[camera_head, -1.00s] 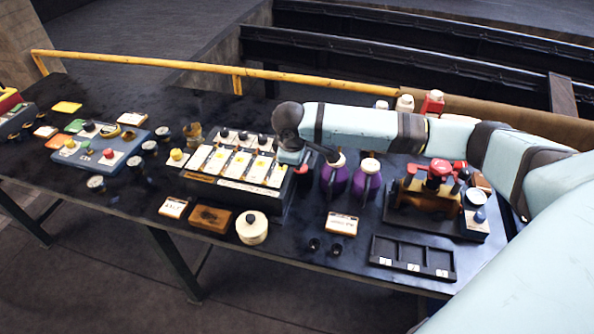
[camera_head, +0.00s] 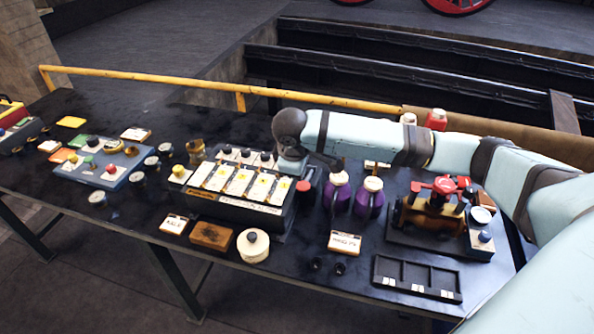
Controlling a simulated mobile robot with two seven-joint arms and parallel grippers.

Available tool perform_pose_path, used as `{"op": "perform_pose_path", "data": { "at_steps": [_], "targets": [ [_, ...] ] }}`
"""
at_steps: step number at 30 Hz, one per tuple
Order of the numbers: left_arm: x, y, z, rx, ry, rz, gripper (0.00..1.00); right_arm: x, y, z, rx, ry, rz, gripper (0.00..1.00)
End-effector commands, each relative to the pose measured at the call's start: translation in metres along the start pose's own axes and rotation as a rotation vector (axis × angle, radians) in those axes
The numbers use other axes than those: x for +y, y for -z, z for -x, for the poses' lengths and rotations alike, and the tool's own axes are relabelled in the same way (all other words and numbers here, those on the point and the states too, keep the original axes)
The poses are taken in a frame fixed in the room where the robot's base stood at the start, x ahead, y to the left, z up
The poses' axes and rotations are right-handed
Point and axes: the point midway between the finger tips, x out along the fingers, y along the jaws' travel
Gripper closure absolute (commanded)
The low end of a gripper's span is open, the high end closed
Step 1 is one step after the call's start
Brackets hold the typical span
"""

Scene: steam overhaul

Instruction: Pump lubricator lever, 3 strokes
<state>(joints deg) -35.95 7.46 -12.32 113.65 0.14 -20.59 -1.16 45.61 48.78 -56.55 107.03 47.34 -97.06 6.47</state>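The mechanical lubricator (camera_head: 236,208) appears to be the dark box in the middle of the bench, with several white panels with yellow marks on its sloped top. A red knob (camera_head: 304,186) shows at its right end; it looks like the lever's handle, and the lever itself is mostly hidden. My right arm reaches in from the right, and my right gripper (camera_head: 292,166) points down at the box's back right corner, just above and behind the red knob. Its fingertips are too small and dark to tell open from shut, or whether they touch the lever. My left gripper is out of view.
Two purple oil cans (camera_head: 337,197) stand close right of the lubricator, below my forearm. A brown model with red wheels (camera_head: 437,212) and a black compartment tray (camera_head: 416,279) lie farther right. A cream round tin (camera_head: 253,247) stands in front. A yellow rail (camera_head: 200,82) runs behind.

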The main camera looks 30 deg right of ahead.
Motion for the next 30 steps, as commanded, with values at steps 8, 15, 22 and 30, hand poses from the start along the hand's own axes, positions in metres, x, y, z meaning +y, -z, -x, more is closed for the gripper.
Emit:
{"op": "perform_pose_path", "data": {
  "at_steps": [8, 15, 22, 30],
  "targets": [
    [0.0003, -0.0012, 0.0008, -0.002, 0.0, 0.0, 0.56, 0.0, 0.0, -0.0001, 0.0, 0.0, 0.0, 1.0],
    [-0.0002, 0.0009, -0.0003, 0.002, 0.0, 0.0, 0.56, 0.0, 0.0001, -0.0001, 0.0, 0.0, 0.0, 1.0],
    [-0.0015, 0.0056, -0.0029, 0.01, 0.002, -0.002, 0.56, -0.0001, 0.0001, -0.0001, 0.0, 0.0, 0.0, 1.0],
    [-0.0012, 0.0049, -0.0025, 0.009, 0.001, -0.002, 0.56, 0.0, 0.0001, -0.0001, 0.0, 0.0, 0.0, 1.0]
  ]
}}
